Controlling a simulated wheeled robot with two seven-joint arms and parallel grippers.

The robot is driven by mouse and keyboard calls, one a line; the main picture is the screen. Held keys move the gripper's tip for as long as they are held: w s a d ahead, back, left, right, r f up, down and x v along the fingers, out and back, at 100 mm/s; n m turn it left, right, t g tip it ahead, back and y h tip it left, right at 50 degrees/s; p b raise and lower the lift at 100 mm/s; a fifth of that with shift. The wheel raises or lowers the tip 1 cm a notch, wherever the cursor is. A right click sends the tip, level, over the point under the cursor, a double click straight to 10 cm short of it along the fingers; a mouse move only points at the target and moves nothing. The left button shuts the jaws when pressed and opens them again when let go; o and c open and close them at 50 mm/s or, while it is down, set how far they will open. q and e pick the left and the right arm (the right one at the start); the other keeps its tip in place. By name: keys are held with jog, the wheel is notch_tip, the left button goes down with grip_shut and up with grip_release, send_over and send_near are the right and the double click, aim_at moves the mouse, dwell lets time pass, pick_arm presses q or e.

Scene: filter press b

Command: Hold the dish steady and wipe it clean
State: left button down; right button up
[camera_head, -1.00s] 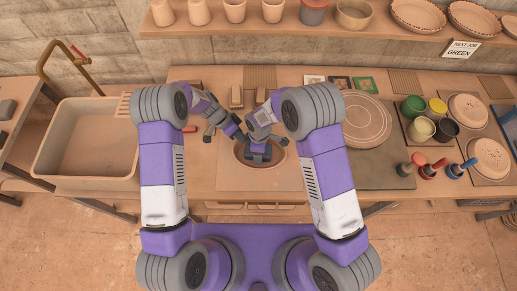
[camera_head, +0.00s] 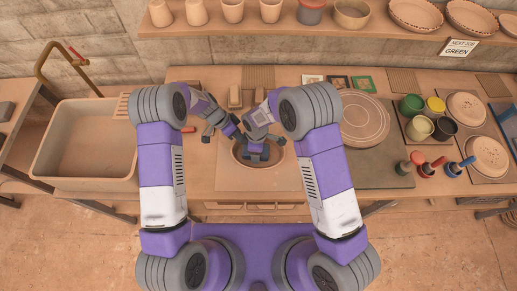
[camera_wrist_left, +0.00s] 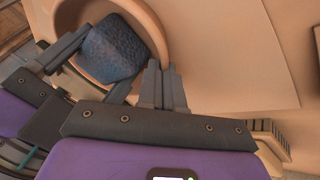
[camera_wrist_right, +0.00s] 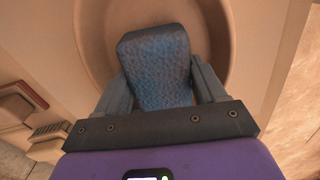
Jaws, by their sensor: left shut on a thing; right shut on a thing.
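The round tan dish (camera_head: 281,157) lies on a pale board on the worktable, partly hidden by my grippers. The sponge also shows in the head view (camera_head: 256,152) and in the left wrist view (camera_wrist_left: 112,52). Whether its underside touches the dish floor is hidden.
A sink basin (camera_head: 85,145) stands at the left. A round ribbed disc (camera_head: 357,119) lies right of the board. Pots of colour (camera_head: 420,128), stamps (camera_head: 437,167) and plates (camera_head: 487,156) stand farther right. A shelf (camera_head: 330,31) with pottery runs along the back.

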jog(key=shift+s+d, duration=0.2)
jog(key=shift+d, duration=0.8)
jog(key=shift+w+a, duration=0.15)
jog(key=shift+a, duration=0.9)
jog(key=shift+d, duration=1)
jog(key=shift+a+f, duration=0.1)
jog(key=shift+a, duration=0.9)
jog(key=shift+d, duration=0.1)
jog(key=shift+d, duration=0.95)
jog(key=shift+a, duration=0.55)
jog(key=shift+r, duration=0.2)
jog(key=shift+r, duration=3.7)
